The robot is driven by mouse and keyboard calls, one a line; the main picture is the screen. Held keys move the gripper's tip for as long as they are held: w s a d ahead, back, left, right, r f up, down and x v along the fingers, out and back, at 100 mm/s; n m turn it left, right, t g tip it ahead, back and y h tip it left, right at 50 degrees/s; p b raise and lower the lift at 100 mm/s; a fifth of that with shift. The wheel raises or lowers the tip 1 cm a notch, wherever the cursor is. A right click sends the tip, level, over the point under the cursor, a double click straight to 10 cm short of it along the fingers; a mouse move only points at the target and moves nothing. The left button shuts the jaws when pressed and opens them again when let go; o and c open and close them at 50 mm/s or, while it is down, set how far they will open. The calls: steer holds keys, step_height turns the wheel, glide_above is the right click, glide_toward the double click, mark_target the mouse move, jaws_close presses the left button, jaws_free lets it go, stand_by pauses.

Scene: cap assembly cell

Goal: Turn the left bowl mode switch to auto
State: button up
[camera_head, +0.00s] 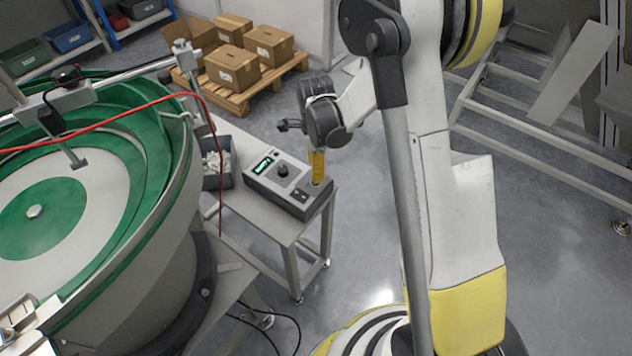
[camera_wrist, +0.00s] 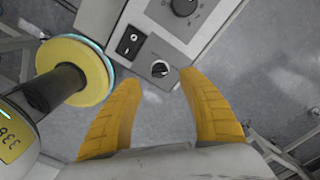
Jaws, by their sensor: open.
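The grey control box (camera_head: 268,190) stands on a small table, with a lit green display and a large black dial on top. In the wrist view the box (camera_wrist: 207,42) shows the large dial (camera_wrist: 184,4), a black rocker switch (camera_wrist: 130,40) and a small black rotary mode switch (camera_wrist: 160,69) on a dark plate. My gripper (camera_wrist: 158,80) is open, its yellow fingers spread to either side of the small switch and apart from it in the picture. In the head view my gripper (camera_head: 317,167) is over the box's right end. I cannot read the switch's setting.
A green-lined bowl feeder (camera_head: 150,170) fills the left. A grey bin (camera_head: 214,178) of pale parts sits beside the box on the table (camera_head: 262,222). A red cable (camera_head: 110,121) crosses the bowl. Cardboard boxes (camera_head: 232,68) rest on a pallet behind.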

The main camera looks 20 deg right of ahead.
step_height(320, 180, down, 5)
steer(key=shift+r+b, duration=0.1)
steer(key=shift+b, duration=0.75)
steer(key=shift+c, duration=0.4)
jaws_close()
